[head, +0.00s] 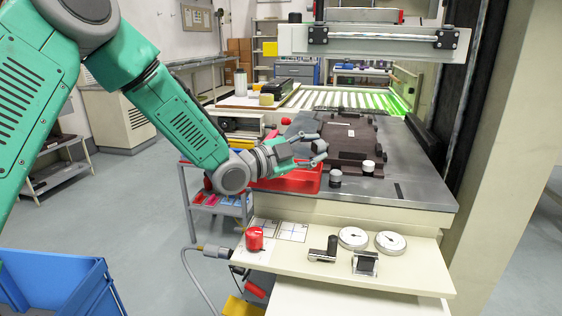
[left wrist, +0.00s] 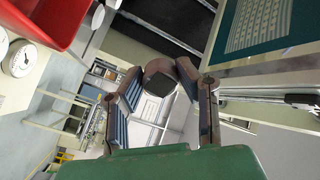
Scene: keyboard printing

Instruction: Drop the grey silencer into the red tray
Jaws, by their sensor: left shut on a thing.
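My left gripper (head: 319,150) is shut on a small dark grey piece, which I take to be the grey silencer (left wrist: 160,80). In the left wrist view the piece sits between the two fingertips, with a blackish end facing the camera. In the head view the fingers largely hide it. The red tray (head: 298,182) lies at the near left edge of the grey machine table, partly hidden by my left wrist. The gripper shows over the tray's far side, its fingers pointing right. The tray (left wrist: 48,18) is at the upper left in the left wrist view. My right gripper is not in view.
Two short cylinders (head: 335,178) (head: 368,167) stand right of the tray. A dark brown fixture (head: 345,135) lies on the table (head: 415,180). A blue bin (head: 60,283) is lower left.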

